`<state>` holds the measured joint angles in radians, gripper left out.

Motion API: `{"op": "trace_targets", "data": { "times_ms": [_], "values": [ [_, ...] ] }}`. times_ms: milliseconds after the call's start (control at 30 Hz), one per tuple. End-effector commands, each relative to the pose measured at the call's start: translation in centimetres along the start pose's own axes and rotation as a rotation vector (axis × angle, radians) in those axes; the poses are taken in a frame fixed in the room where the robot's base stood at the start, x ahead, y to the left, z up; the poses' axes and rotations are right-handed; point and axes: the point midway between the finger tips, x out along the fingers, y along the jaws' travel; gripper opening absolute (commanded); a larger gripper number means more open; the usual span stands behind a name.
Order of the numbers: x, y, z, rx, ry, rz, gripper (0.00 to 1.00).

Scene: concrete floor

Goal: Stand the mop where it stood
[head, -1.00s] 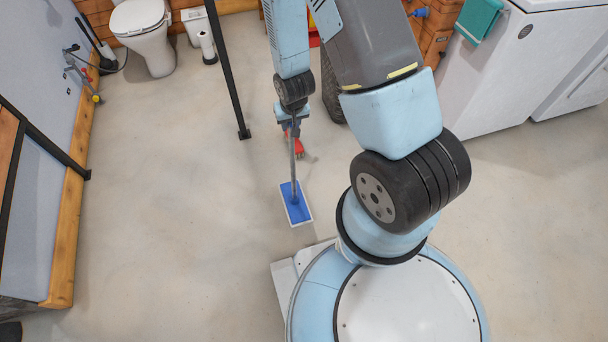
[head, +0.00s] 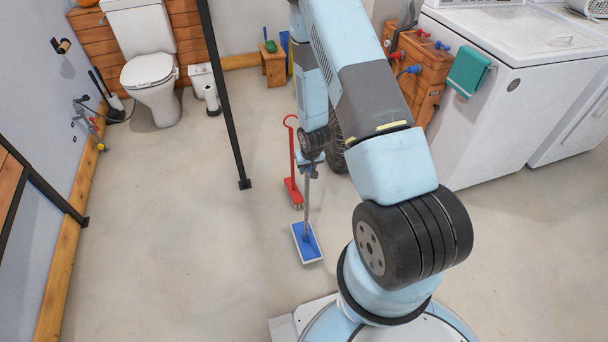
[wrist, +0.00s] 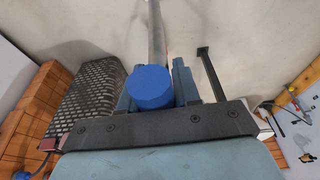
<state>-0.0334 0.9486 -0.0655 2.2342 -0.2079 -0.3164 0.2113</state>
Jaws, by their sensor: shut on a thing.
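The mop has a flat blue head with a pale rim (head: 307,243) and a grey handle (head: 306,195). In the head view it hangs or stands upright below my gripper (head: 311,168), left of my base. I cannot tell whether its head touches the floor. In the wrist view my gripper (wrist: 155,88) is shut around the handle just below its round blue end cap (wrist: 153,88). The grey handle (wrist: 157,35) runs away from the fingers toward the floor. The mop head is hidden in the wrist view.
A red broom (head: 292,165) stands just behind the mop. A black mesh container (wrist: 92,105) is beside my gripper. A black post (head: 225,100) rises to the left. A toilet (head: 152,70), wooden stool (head: 273,65) and white washers (head: 505,90) stand farther back. Floor at left is clear.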

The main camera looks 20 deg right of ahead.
Motion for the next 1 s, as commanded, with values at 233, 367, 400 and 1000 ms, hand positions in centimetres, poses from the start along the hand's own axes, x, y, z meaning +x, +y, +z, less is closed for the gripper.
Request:
{"op": "trace_targets", "data": {
  "times_ms": [233,367,400,1000],
  "values": [
    [1.9,0.6,-0.1,-0.001,-0.002,-0.001,0.0],
    [3.3,0.6,0.4,-0.001,-0.003,0.0,0.0],
    [3.7,0.6,0.4,-0.001,-0.002,0.0,0.0],
    [4.1,0.5,0.5,-0.001,0.0,0.0,0.53]
  ]
}}
